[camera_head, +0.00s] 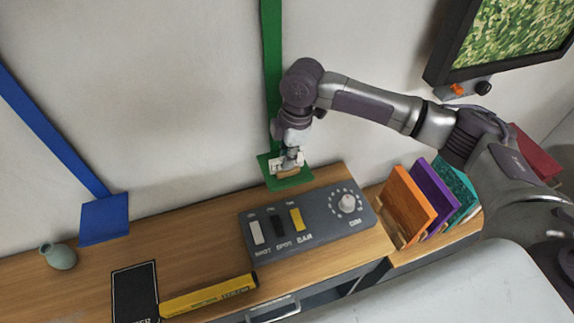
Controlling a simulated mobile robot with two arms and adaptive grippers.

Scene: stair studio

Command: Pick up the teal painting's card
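A teal patterned panel (459,187) stands tilted in a row at the right, behind a purple panel (434,186) and an orange panel (407,206), which partly cover it. I cannot make out a separate card by it. My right gripper (287,168) is well to the left of the panels, pointing down in front of a green square (299,182) at the wall. A small tan piece shows at its fingertips; I cannot tell whether it is held. My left gripper is not in view.
A grey control box (322,262) with switches and a dial sits on the wooden counter (195,250). A yellow bar (208,297), a black card (135,290) and a green vase (59,256) stand or lie to its left. A framed picture (520,35) hangs upper right.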

